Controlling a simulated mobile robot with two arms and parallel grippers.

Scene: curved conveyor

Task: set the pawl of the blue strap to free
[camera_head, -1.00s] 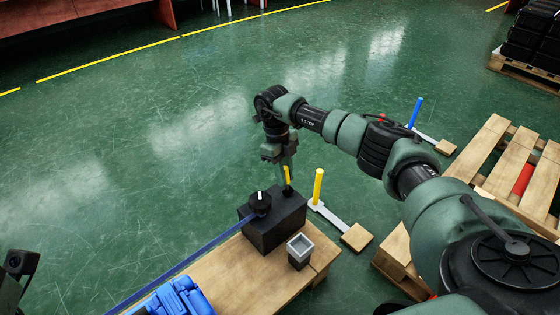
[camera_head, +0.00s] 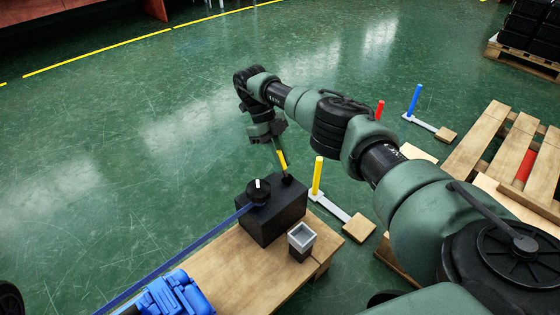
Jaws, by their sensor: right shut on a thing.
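The blue strap (camera_head: 185,255) runs from the lower left up to a black drum (camera_head: 258,193) with a white knob, on top of a black box (camera_head: 270,222). A small lever with a yellow grip (camera_head: 281,161) stands on the box's far right part, leaning left; it looks like the pawl. My right gripper (camera_head: 278,149) is shut on the top of the yellow grip, its fingers thin and partly blurred into the floor behind. Which setting the lever is in I cannot tell. My left gripper is not in view.
The box stands on a wooden bench (camera_head: 228,272) with a grey square cup (camera_head: 301,239) and a blue object (camera_head: 170,295). A yellow post (camera_head: 317,176) and a blue post (camera_head: 414,99) stand to the right, near a wooden pallet (camera_head: 490,140).

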